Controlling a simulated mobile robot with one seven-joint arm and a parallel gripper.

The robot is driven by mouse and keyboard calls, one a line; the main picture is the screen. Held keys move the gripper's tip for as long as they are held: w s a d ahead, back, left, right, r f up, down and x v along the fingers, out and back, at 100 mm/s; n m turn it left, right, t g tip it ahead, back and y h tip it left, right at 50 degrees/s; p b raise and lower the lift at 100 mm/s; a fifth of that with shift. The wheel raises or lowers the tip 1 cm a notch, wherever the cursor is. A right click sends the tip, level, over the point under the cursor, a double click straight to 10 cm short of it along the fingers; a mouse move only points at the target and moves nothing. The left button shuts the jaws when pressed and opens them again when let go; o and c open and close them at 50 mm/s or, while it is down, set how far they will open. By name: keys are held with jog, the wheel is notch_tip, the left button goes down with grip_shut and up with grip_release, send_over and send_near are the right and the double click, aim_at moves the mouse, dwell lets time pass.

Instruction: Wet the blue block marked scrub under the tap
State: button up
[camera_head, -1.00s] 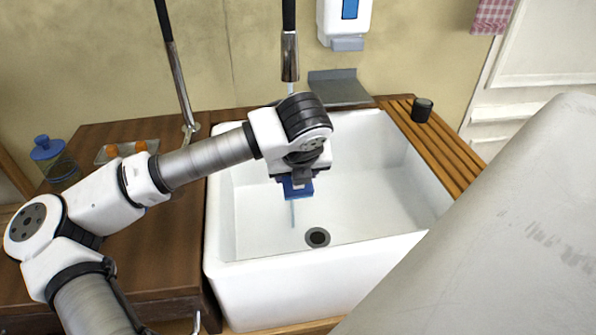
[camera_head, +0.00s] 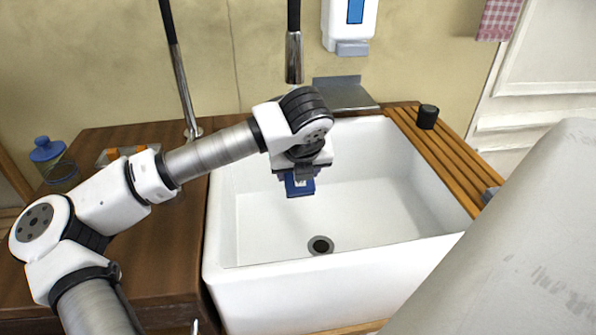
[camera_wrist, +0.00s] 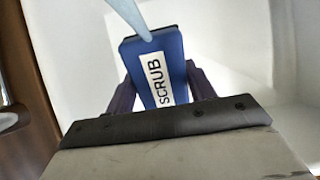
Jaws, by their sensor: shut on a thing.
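The blue block (camera_head: 299,188) hangs above the sink basin in my gripper (camera_head: 300,174). In the wrist view the block (camera_wrist: 171,72) shows a white label reading SCRUB, and my gripper's fingers (camera_wrist: 160,92) are shut on its sides. A pale blue stream of water (camera_wrist: 128,16) comes down onto the block's far end in the wrist view. The tap (camera_head: 294,58) hangs on the wall above my wrist in the head view. My wrist hides the space between the tap and the block there.
The white sink (camera_head: 250,285) has a dark drain (camera_head: 320,246) below the block. A slatted wooden board (camera_head: 440,158) with a black cup (camera_head: 427,117) lies on the right. A blue-lidded jar (camera_head: 48,150) stands on the brown counter (camera_head: 180,230). A soap dispenser (camera_head: 349,22) hangs behind.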

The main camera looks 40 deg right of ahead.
jog(key=s+a+b, duration=0.3)
jog(key=s+a, duration=0.1)
jog(key=s, duration=0.2)
jog(key=shift+s+a+b, duration=0.3)
jog(key=shift+b, duration=0.05)
jog(key=shift+r, duration=0.1)
dwell(1.4)
jog(key=s+a+r, duration=0.3)
jog(key=s, duration=0.1)
jog(key=shift+r, duration=0.4)
dwell(0.8)
